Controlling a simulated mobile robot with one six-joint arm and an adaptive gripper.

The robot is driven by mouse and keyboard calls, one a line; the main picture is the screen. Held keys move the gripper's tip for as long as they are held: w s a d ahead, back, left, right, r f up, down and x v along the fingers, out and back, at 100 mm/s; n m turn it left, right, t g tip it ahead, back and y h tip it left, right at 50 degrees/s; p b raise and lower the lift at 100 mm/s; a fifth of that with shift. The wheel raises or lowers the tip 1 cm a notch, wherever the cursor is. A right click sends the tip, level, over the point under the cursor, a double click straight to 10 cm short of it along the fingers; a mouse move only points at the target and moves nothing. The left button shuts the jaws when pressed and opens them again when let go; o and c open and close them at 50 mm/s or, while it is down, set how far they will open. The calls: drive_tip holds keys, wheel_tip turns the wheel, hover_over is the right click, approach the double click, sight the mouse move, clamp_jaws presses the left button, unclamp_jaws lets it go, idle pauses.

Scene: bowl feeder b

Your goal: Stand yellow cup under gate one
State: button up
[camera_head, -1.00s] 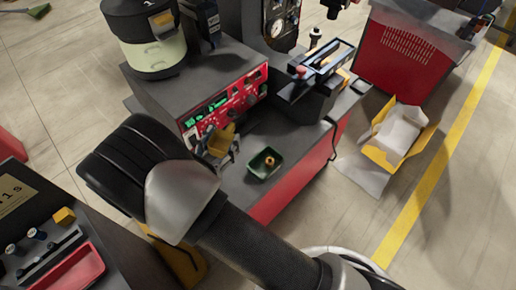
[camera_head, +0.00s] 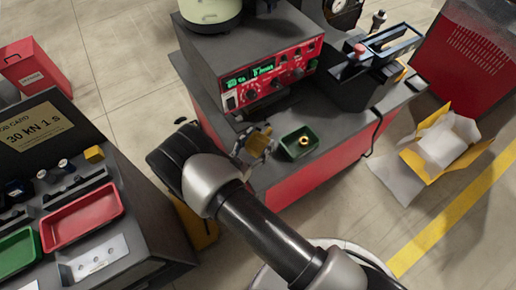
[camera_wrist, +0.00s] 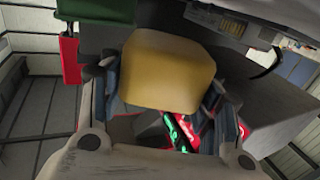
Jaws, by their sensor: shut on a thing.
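My gripper (camera_head: 252,144) is shut on the yellow cup (camera_wrist: 168,70). In the wrist view the cup sits between the two fingers, showing a broad, rounded-square yellow face. In the head view the small yellow cup (camera_head: 259,143) is in front of the red control panel (camera_head: 272,76), just left of the green tray. Whether it touches the bench I cannot tell. My arm hides part of the bench's near left side. I cannot make out which part is gate one.
The green tray (camera_head: 285,149) holds a brass ring (camera_head: 304,141). A black fixture with a red knob (camera_head: 360,48) stands at right. The left bench has a yellow block (camera_head: 94,154) and a red tray (camera_head: 50,236). An open yellow carton (camera_head: 459,112) lies on the floor.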

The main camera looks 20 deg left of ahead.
sight(264, 141)
drive_tip(key=shift+f+b, duration=0.45)
drive_tip(key=shift+f, duration=1.35)
drive_tip(key=shift+f, duration=0.15)
drive_tip(key=o, duration=1.3)
